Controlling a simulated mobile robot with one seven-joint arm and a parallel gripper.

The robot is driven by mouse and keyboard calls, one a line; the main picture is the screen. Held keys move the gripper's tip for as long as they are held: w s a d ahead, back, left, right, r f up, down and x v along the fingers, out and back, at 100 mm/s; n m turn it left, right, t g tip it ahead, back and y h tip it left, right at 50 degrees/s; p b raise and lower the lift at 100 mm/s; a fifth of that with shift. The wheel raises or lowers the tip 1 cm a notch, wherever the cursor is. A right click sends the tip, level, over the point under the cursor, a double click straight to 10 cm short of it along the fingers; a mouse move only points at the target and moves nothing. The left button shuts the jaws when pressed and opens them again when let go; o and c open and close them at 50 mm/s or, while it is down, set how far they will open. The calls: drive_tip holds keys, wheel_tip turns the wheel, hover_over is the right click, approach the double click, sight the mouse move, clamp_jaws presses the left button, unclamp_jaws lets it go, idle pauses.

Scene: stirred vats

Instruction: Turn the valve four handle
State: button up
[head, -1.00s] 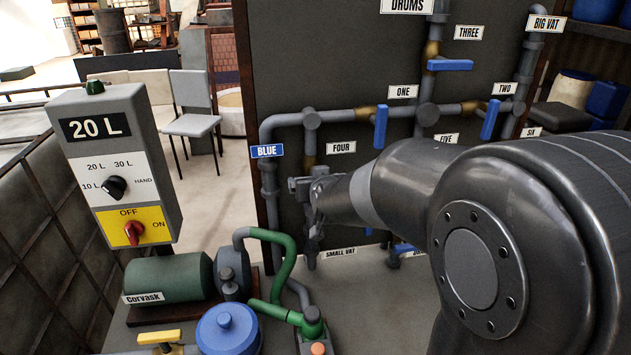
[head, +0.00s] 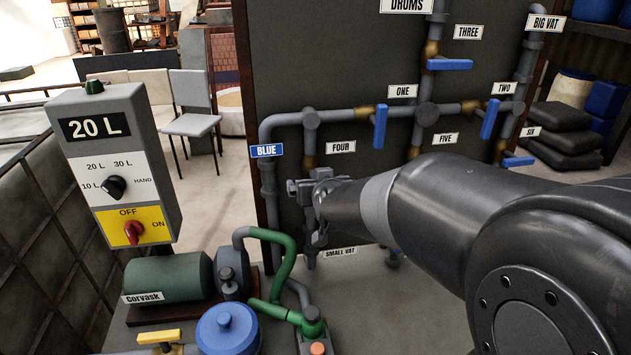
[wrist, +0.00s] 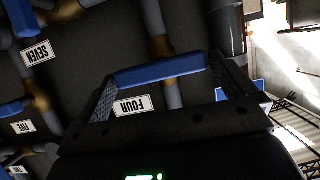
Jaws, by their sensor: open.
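The valve four handle (wrist: 160,69) is a blue bar in the wrist view, which looks upside down. It lies across the gap between the two fingertips of my gripper (wrist: 162,73), one finger near each end. The fingers are apart. I cannot tell whether they touch the bar. The FOUR label (wrist: 132,105) shows between the fingers, beside a grey pipe (wrist: 172,92). In the head view my gripper (head: 314,210) is at the panel below the FOUR label (head: 341,147), and it hides the handle there.
The valve one handle (head: 380,126) and valve two handle (head: 490,118) are to the right, with the valve three handle (head: 449,65) above. The valve six handle (head: 518,161) sticks out at right. A control box (head: 120,165) and a green pump (head: 168,277) stand at left.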

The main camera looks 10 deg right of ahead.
drive_tip(key=v, duration=0.7)
drive_tip(key=shift+s, duration=0.15)
drive_tip(key=shift+r, duration=0.1)
drive_tip(key=s+d+f+g, duration=0.1)
drive_tip(key=s+g, duration=0.3)
drive_tip(key=s, duration=0.7)
drive_tip(key=s+d+f+g, duration=0.1)
drive_tip(key=s+g, duration=0.3)
drive_tip(key=s, duration=0.7)
drive_tip(key=shift+f, duration=0.9)
drive_tip(key=shift+w, duration=0.1)
